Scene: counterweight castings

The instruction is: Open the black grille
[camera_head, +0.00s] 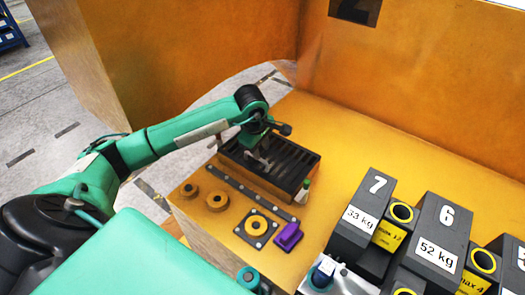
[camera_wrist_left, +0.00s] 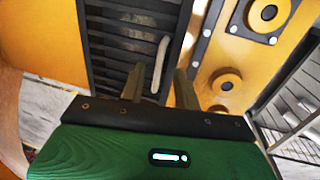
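The black grille (camera_head: 296,160) is a slatted dark panel on top of a low dark box on the orange surface. It lies flat in the head view. In the left wrist view the grille (camera_wrist_left: 110,45) fills the upper middle, with a pale curved handle (camera_wrist_left: 160,62) on its slats. My left gripper (camera_head: 261,155) is over the grille. In the left wrist view its two fingers (camera_wrist_left: 160,78) are apart, with the handle between them. I cannot tell whether either finger touches the handle. My right gripper is not in view.
Round orange knobs (camera_head: 216,200), a dark strip (camera_head: 250,194), a square plate with an orange ring (camera_head: 256,228) and a purple block (camera_head: 288,236) lie before the grille. A small white-and-green item (camera_head: 303,191) stands at its corner. Numbered dark weights (camera_head: 440,235) stand right. Orange walls rise behind.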

